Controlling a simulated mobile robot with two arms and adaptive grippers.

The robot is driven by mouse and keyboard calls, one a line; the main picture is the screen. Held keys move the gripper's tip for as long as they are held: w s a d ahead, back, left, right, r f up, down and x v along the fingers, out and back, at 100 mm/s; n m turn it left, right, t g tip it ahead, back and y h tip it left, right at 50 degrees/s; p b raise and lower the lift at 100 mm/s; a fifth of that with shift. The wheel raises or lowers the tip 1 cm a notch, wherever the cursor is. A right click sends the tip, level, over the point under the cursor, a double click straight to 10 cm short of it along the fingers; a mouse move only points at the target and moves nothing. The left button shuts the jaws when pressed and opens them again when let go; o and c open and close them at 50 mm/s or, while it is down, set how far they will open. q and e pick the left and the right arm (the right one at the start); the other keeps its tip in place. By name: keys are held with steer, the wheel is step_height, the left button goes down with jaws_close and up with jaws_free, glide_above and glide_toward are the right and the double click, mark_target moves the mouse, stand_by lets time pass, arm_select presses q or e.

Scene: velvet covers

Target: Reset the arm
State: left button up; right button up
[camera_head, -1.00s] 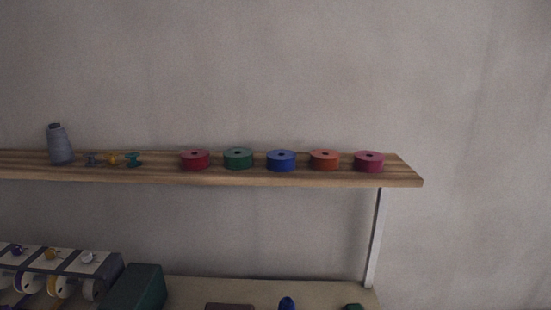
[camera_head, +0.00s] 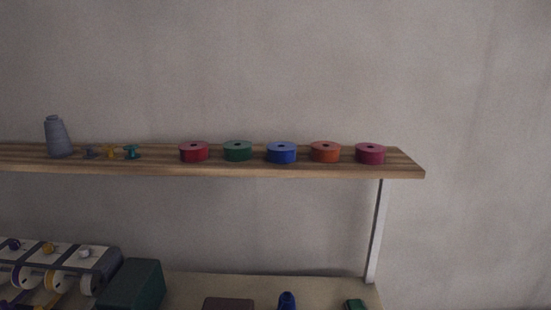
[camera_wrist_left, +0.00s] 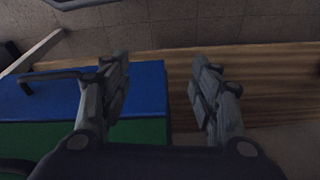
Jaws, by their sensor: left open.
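My left gripper (camera_wrist_left: 161,82) shows in the left wrist view with its two fingers spread apart and nothing between them. Its left finger is in front of a blue and green box-like thing (camera_wrist_left: 145,90), and its right finger is over a brown wooden surface (camera_wrist_left: 265,85). I cannot tell whether it touches either. Neither of my arms shows in the head view, and my right gripper is not in view.
Below, a worktop (camera_head: 190,290) carries a dark green box (camera_head: 133,285) and a ribbon holder (camera_head: 65,262). A tiled floor (camera_wrist_left: 190,22) shows in the wrist view.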

arm_select(q)
steer(key=s+a+f+g+b, duration=0.1)
steer(key=s+a+f+b, duration=0.1)
steer(key=s+f, duration=1.4)
steer(key=shift+s+a+f, duration=0.4)
steer(key=shift+a+f, duration=0.1)
steer(key=shift+f, duration=0.45)
